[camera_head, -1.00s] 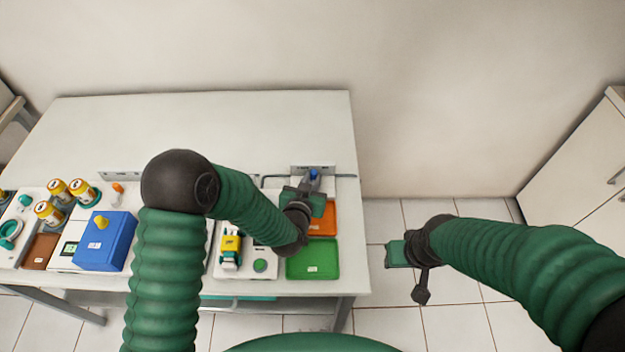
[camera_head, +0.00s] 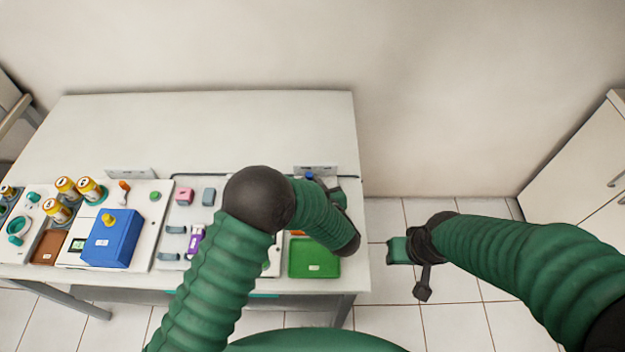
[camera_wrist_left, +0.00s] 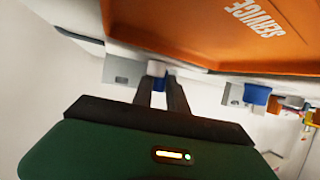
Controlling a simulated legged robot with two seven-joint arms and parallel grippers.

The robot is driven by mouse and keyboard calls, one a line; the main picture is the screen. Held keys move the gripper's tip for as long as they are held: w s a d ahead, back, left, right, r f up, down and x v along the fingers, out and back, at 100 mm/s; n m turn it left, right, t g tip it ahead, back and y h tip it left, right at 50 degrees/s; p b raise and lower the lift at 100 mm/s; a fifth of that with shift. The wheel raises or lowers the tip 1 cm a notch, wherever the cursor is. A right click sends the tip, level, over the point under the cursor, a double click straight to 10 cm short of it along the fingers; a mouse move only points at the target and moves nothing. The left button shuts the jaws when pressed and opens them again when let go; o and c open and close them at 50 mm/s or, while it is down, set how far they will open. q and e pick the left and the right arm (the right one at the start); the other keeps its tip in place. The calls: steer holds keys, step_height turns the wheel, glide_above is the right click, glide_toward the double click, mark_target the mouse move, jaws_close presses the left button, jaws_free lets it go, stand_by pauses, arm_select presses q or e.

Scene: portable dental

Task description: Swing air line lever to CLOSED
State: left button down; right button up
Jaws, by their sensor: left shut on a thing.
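The air line lever is a small blue piece at a grey wall plate (camera_head: 316,169) on the table's back right edge. In the head view a bit of blue (camera_head: 309,176) shows just left of my left gripper (camera_head: 328,189), which hides most of the lever. In the left wrist view the lever's blue and white end (camera_wrist_left: 156,68) sits between the two dark fingers, which are shut on it. Any OPEN or CLOSED marking is not readable. My right gripper (camera_head: 396,250) hangs right of the table, away from everything; its jaw gap is not clear.
A second plate with a blue part (camera_wrist_left: 257,94) shows in the wrist view. A blue box (camera_head: 113,240) and yellow jars stand left.

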arm_select(q)
steer(key=shift+s+f, duration=0.25)
steer(key=shift+f, duration=0.05)
steer(key=c, duration=1.3)
jaws_free()
steer(key=shift+w+d+r, duration=0.15)
